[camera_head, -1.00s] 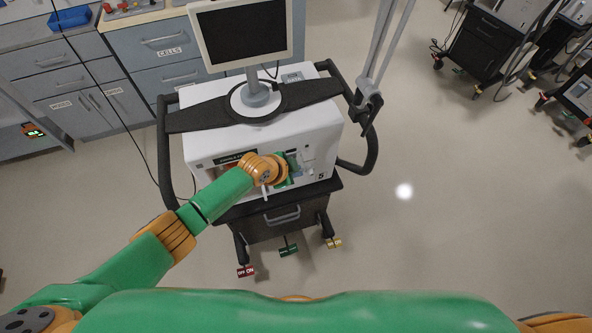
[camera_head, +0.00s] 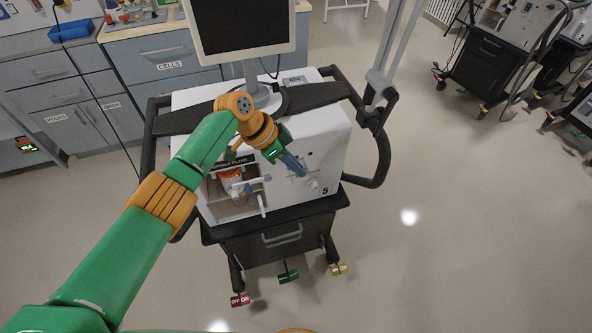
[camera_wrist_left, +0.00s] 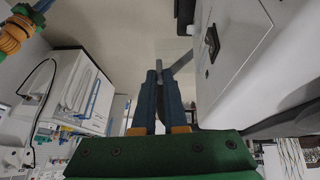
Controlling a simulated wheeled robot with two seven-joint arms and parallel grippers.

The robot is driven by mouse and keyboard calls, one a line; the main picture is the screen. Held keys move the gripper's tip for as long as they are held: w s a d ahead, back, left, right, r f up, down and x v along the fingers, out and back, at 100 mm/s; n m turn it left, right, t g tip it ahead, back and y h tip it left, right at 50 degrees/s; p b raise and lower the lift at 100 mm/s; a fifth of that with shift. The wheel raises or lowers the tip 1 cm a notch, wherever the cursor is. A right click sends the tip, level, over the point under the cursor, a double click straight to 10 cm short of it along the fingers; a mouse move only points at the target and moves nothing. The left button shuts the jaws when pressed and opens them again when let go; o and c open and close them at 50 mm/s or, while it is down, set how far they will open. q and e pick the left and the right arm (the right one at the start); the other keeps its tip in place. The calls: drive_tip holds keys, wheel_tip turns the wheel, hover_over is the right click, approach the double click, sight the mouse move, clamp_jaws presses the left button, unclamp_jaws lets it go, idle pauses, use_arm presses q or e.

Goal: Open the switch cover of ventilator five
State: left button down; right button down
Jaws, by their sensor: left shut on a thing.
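Ventilator five (camera_head: 325,135) is a white box on a dark cart, with a "5" low on its front. My left gripper (camera_head: 297,168) comes down over its front panel, right of the open filter compartment (camera_head: 233,200). In the left wrist view the blue fingers (camera_wrist_left: 160,88) are shut on a thin grey piece. A pale, see-through plate (camera_wrist_left: 173,48) shows just past the tips; this looks like the switch cover, standing out from the white face. A black switch (camera_wrist_left: 211,43) sits on that face, apart from the fingers. The grip point is partly hidden by the fingers. My right gripper is not in view.
A monitor (camera_head: 243,25) stands on top of the ventilator. Black side handles (camera_head: 383,155) and a grey pole (camera_head: 390,60) flank it on the right. Coloured pedals (camera_head: 288,276) stick out below. Drawer cabinets (camera_head: 165,60) stand behind.

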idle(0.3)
use_arm(q)
drive_tip(key=c, duration=1)
unclamp_jaws()
drive_tip(key=shift+o, duration=0.2)
drive_tip(key=v, duration=0.7)
drive_tip(key=shift+b, duration=0.4)
